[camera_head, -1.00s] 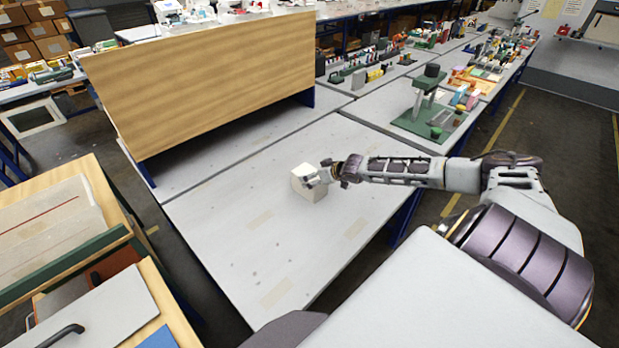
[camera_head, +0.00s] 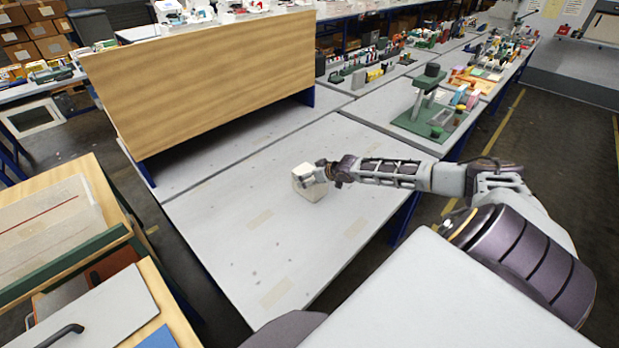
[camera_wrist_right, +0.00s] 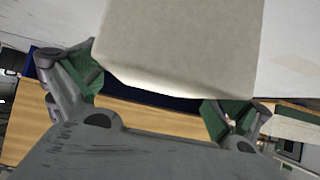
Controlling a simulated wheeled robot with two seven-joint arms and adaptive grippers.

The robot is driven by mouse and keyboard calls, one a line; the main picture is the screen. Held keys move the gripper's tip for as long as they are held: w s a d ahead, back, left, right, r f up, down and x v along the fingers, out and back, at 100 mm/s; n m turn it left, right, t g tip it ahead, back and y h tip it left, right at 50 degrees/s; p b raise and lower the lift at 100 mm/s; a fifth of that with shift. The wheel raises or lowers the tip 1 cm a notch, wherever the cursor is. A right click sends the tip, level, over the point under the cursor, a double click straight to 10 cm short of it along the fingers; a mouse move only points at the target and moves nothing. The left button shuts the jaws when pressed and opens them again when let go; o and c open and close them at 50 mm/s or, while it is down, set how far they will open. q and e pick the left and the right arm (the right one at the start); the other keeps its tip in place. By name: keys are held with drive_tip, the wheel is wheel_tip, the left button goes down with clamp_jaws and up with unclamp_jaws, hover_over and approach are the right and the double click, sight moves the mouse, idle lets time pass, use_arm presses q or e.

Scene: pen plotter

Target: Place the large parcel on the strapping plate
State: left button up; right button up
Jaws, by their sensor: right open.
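The large parcel, a plain off-white box (camera_head: 308,188), stands on the pale grey table around the middle of the head view. My right gripper (camera_head: 327,172) is open at the parcel's right side, its fingers close against or over the box; contact cannot be told. In the right wrist view the parcel (camera_wrist_right: 185,45) fills the upper middle, in front of the open right gripper (camera_wrist_right: 152,88), with one green-padded finger near each side. I cannot pick out the strapping plate with certainty. My left gripper is not in view.
The grey table (camera_head: 230,225) is mostly clear around the parcel. An upright wooden panel (camera_head: 205,80) stands behind it on the left. A green stand-like device (camera_head: 430,115) is on the table at the back right. A wooden bench (camera_head: 45,215) is at the left.

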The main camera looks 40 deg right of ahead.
drive_tip(key=shift+c, duration=0.3)
drive_tip(key=shift+r, duration=0.1)
drive_tip(key=c, duration=1.4)
drive_tip(key=shift+r, duration=0.15)
drive_tip(key=shift+c, duration=0.2)
drive_tip(key=shift+r, duration=4.85)
